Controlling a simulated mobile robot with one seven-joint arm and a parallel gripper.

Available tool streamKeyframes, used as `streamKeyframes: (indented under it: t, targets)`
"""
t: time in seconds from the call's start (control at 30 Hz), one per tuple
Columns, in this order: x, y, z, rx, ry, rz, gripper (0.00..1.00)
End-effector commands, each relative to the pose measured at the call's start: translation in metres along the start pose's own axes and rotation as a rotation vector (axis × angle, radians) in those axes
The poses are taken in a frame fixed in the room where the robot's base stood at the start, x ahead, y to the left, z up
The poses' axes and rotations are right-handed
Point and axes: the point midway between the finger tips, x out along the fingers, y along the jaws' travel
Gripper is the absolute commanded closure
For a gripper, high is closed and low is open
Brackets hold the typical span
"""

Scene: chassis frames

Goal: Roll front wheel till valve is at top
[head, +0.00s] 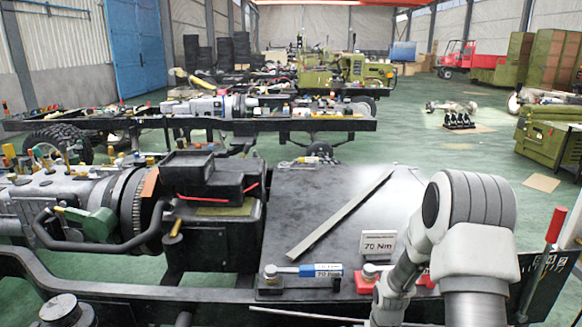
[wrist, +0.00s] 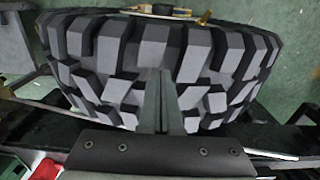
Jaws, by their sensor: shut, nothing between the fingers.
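In the wrist view a large black tyre (wrist: 105,48) with chunky tread blocks fills the upper middle, seen tread-on. My gripper (wrist: 162,75) is shut and empty, with its fingers pointing at the tread. The fingers overlap the tyre in the picture; I cannot tell whether they touch it. A small brass-coloured piece (wrist: 204,17) shows at the tyre's far edge; I cannot tell whether it is the valve. In the head view my arm reaches down at the lower right, and my gripper and this tyre are out of sight.
An engine (head: 85,195) sits at left. Another chassis (head: 240,124) stands behind. Green floor (head: 420,150) is open at right.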

Motion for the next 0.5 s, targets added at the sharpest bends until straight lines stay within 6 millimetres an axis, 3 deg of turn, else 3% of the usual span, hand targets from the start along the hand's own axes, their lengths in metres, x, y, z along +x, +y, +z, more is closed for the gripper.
streamKeyframes:
  t: [0.5]
  targets:
    - [0.004, 0.021, 0.0, 0.0, 0.0, 0.0, 1.0]
